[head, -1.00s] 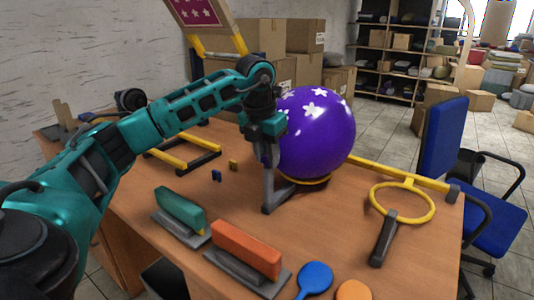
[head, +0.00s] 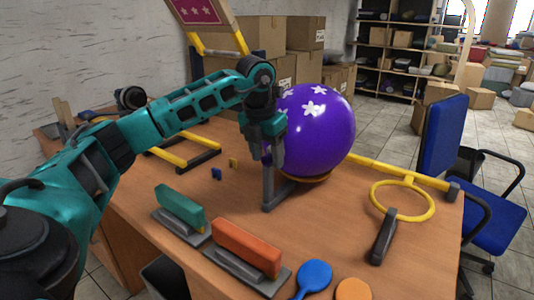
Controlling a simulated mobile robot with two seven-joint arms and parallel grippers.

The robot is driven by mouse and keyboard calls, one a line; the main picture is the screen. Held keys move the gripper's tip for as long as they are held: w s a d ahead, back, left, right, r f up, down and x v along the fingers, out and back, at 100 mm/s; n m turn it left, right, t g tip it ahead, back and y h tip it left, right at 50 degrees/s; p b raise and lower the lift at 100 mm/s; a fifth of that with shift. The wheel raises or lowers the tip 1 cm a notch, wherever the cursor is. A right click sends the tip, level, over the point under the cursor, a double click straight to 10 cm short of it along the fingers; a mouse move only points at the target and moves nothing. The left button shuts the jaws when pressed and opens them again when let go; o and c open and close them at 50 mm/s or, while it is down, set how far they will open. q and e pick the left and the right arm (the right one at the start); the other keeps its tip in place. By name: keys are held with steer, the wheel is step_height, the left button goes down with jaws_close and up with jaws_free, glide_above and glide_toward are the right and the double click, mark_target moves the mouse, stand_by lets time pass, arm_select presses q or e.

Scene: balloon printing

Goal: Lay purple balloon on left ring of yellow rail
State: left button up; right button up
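Only a front strip of that ring shows under the balloon. A grey support (head: 275,192) stands at its front left. My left gripper (head: 266,158) points down at the balloon's left side, close against it in the picture. The right ring (head: 402,201) of the rail is empty. My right gripper is out of view.
A green-handled block (head: 180,207) and an orange-handled block (head: 246,247) lie at the table's front. A blue paddle (head: 314,275) and an orange disc (head: 352,289) are nearby. Small blue (head: 216,174) and yellow (head: 233,162) pieces lie left of the gripper. A blue chair (head: 445,137) stands right.

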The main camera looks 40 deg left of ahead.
arm_select(q)
steer(key=shift+r, duration=0.1)
step_height(320, 180, up, 12)
steer(key=s+p, duration=0.1)
steer(key=s, duration=0.1)
steer(key=shift+s+d+r, duration=0.15)
steer(key=shift+s+r, duration=0.1)
stand_by(1.1)
